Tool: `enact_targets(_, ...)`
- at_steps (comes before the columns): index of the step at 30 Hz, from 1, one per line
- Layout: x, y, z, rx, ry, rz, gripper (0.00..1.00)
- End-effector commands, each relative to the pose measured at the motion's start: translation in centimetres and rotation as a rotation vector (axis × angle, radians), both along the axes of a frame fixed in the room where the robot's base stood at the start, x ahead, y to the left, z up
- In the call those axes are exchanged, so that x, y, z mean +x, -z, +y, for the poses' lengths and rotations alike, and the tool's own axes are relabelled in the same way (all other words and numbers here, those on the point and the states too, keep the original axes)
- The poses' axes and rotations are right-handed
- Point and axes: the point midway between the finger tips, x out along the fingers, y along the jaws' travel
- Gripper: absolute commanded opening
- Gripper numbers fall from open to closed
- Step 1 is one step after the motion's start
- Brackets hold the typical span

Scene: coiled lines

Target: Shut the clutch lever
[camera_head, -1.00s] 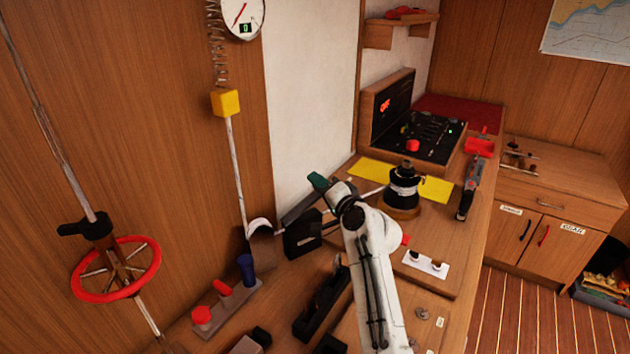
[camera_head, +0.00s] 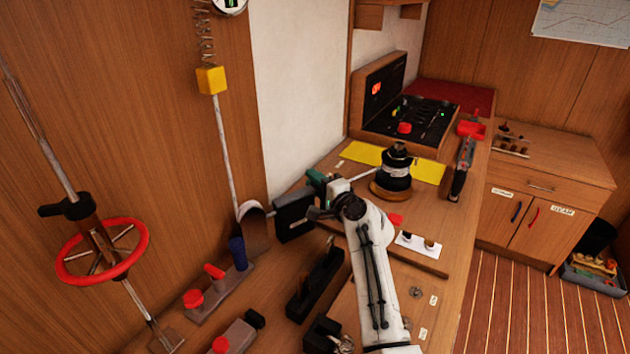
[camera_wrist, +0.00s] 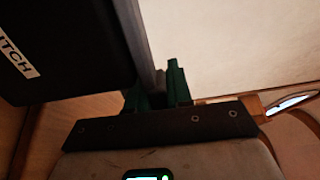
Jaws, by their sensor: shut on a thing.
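The clutch box (camera_head: 293,222) is a black housing against the wall in the head view. In the wrist view the black box (camera_wrist: 65,45) fills the upper left, with a white label of which "TCH" is readable. The clutch lever (camera_wrist: 141,40) shows as a grey bar beside the box, running down between the green fingers. My gripper (camera_wrist: 157,90) is shut on this lever. In the head view my gripper (camera_head: 320,182) is at the upper right of the box, and the grip itself is too small to make out.
A black winch (camera_head: 396,172) with a handle stands right of my gripper. A red handwheel (camera_head: 68,270) is at the left. Red and blue levers (camera_head: 238,252) and a long black block (camera_head: 315,285) are on the near bench. Open floor (camera_head: 500,300) lies at the right.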

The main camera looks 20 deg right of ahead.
Motion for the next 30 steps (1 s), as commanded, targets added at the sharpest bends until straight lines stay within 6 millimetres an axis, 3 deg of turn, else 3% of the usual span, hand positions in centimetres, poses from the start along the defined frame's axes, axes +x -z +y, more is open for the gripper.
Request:
enact_targets(7, 0.0, 0.3, -0.1, 0.0, 0.001, 0.004, 0.0)
enact_targets(8, 0.0, 0.3, -0.1, 0.0, 0.001, 0.005, 0.21)
enact_targets(15, 0.0, 0.2, 0.0, -0.001, 0.001, 0.004, 0.41)
enact_targets(24, -0.4, 0.2, -0.1, -0.001, 0.0, 0.003, 0.41)
enact_targets(30, -2.7, 0.3, -0.5, -0.004, 0.0, 0.003, 0.41)
